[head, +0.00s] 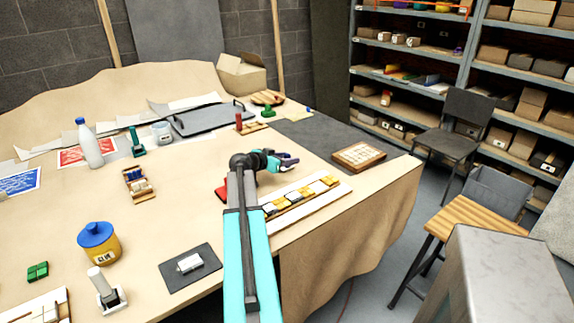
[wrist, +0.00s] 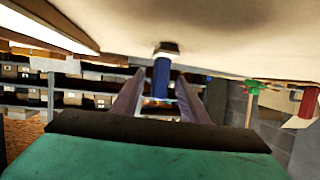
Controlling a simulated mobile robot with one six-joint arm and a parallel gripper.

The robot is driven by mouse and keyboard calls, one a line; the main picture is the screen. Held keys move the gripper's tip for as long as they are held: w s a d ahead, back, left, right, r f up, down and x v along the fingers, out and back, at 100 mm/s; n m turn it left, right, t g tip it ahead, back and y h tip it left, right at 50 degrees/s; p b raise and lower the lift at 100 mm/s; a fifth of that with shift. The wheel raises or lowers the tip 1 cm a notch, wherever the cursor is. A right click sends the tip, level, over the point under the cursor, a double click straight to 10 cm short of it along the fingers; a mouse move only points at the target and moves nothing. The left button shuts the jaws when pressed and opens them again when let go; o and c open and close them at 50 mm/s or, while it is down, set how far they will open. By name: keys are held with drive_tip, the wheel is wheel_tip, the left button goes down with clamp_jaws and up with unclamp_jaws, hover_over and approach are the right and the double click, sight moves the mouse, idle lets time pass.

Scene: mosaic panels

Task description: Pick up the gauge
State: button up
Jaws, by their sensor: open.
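My gripper (head: 288,162) is open and empty above the table, near its right part, with its fingers pointing right. In the wrist view, which is upside down, my gripper (wrist: 160,100) has its two fingers spread. A blue cylinder (wrist: 161,78) with a dark metallic end (wrist: 166,48) at the tabletop shows in the gap between them. It looks like the gauge, but I cannot be sure. How deep it lies between the fingers is unclear, and no finger visibly touches it. In the head view I cannot make it out clearly around the gripper.
A white strip of yellow and white tiles (head: 300,198) lies just in front of my gripper. A framed tile panel (head: 358,156) lies to the right. A red post (head: 238,121) and a grey tray (head: 205,119) are farther back. A dark mat (head: 325,138) has free room.

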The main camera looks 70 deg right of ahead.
sight(287, 154)
clamp_jaws()
drive_tip(key=shift+r, duration=0.15)
drive_tip(key=shift+r+b, duration=1)
drive_tip(key=shift+r, duration=3.85)
